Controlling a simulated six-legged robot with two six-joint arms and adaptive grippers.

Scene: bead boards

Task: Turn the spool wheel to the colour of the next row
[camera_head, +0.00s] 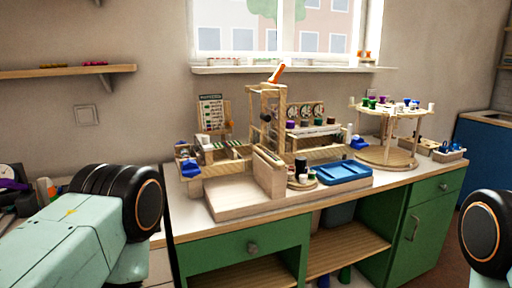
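A round two-tier wooden stand (387,157), which I take to be the spool wheel, stands on the right part of the bench. Small purple, green, blue and white spools (383,100) sit around its upper disc. A card with rows of dark marks (211,111) leans upright at the back left of the bench; its row colours are too small to read. My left arm comes in at the lower left and part of my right arm shows at the right edge. Neither gripper is in view.
A wooden frame (281,110) with an orange-tipped lever rises mid-bench behind an upright board (269,173). A blue tray (344,174) and a small round holder (301,184) lie in front. Green drawers (245,247) are below.

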